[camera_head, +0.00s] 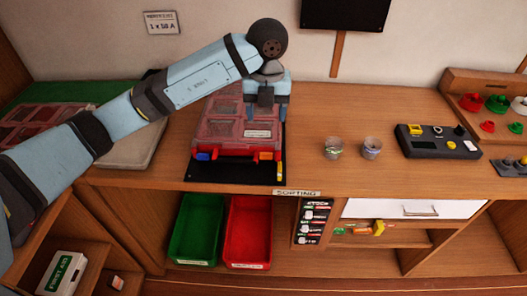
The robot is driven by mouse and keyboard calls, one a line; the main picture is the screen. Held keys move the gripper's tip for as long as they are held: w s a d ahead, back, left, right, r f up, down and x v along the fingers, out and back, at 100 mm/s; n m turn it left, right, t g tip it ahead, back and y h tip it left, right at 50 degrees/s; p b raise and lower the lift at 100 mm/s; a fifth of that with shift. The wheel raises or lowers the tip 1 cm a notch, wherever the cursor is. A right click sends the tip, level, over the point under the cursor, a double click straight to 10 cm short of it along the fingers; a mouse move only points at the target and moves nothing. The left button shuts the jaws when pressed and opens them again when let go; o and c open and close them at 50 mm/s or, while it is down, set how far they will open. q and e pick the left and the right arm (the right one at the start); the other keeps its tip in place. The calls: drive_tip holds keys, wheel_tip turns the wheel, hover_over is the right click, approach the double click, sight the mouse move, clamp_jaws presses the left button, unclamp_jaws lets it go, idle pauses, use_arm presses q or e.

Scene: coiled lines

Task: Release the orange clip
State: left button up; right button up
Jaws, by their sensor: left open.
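A red case (222,135) with a see-through lid lies on a black mat (230,173) on the wooden worktop. An orange clip (267,156) sits at the right of the case's front edge, and a blue clip (203,156) at the left. Whether the clips are fastened is too small to tell. My left gripper (265,112) is above the back right part of the case, pointing down, open, with nothing seen between its fingers. It is behind the orange clip and apart from it. My right gripper is not in view.
Two clear cups (333,148) with small contents stand right of the mat. A dark control box (438,141) is further right. A green bin (197,230) and a red bin (247,232) sit on the shelf below. Worktop between mat and cups is clear.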

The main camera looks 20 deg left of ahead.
use_arm(q)
approach(266, 147)
drive_tip(key=s+f, duration=0.1)
drive_tip(key=f, duration=0.1)
drive_tip(key=s+f, duration=0.1)
drive_tip(key=f, duration=0.1)
drive_tip(key=s+d+f, duration=0.1)
drive_tip(key=f, duration=0.1)
drive_tip(key=shift+s+f, duration=0.1)
drive_tip(key=shift+f, duration=0.95)
